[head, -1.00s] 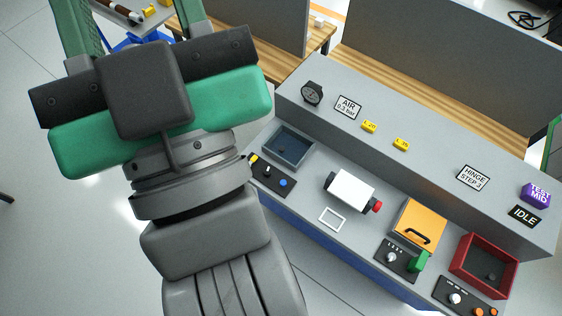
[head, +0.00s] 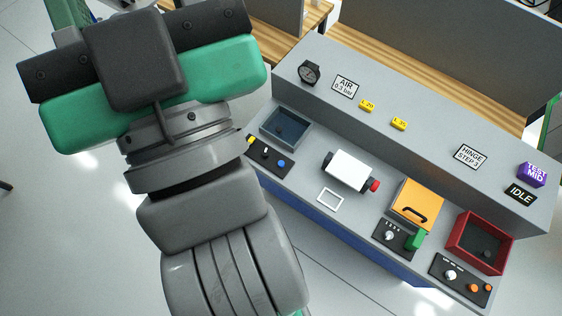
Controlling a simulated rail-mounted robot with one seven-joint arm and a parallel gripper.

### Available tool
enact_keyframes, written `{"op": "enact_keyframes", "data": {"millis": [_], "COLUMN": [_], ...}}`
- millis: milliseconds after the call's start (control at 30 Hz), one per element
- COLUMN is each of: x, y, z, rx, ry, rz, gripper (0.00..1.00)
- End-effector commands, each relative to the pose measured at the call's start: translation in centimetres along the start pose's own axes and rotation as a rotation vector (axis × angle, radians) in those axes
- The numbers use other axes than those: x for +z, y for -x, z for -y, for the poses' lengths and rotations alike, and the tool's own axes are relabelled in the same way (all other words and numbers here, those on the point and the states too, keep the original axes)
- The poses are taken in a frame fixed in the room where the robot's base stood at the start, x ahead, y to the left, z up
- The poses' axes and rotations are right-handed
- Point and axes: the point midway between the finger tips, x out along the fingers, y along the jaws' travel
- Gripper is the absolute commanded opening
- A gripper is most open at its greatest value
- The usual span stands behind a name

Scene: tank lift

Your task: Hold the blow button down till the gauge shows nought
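The round black gauge (head: 309,72) stands at the left end of the grey bench's raised back ledge; its needle is too small to read. No label there is legible, so I cannot tell which control is the blow button. My gripper (head: 135,65) is at the upper left, left of the bench and apart from the panel; its fingertips cannot be made out.
A dark open tray (head: 286,127) sits behind the panel. A white cylinder with a red end (head: 350,171), an orange lid with a black handle (head: 417,204), a red bin (head: 479,243) and more panels stand rightward. Clear floor (head: 60,220) lies left of my arm.

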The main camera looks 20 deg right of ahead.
Motion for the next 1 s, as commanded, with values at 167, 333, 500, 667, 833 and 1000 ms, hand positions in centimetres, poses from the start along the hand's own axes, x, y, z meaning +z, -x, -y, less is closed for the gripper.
{"op": "enact_keyframes", "data": {"millis": [167, 333, 500, 667, 833, 1000], "x": [0.0, 0.0, 0.0, 0.0, 0.0, 0.0], "y": [0.0, 0.0, 0.0, 0.0, 0.0, 0.0], "z": [0.0, 0.0, 0.0, 0.0, 0.0, 0.0], "rx": [0.0, 0.0, 0.0, 0.0, 0.0, 0.0], "ry": [0.0, 0.0, 0.0, 0.0, 0.0, 0.0], "rz": [0.0, 0.0, 0.0, 0.0, 0.0, 0.0], "gripper": [0.42, 0.2, 0.0, 0.0, 0.0, 0.0]}}
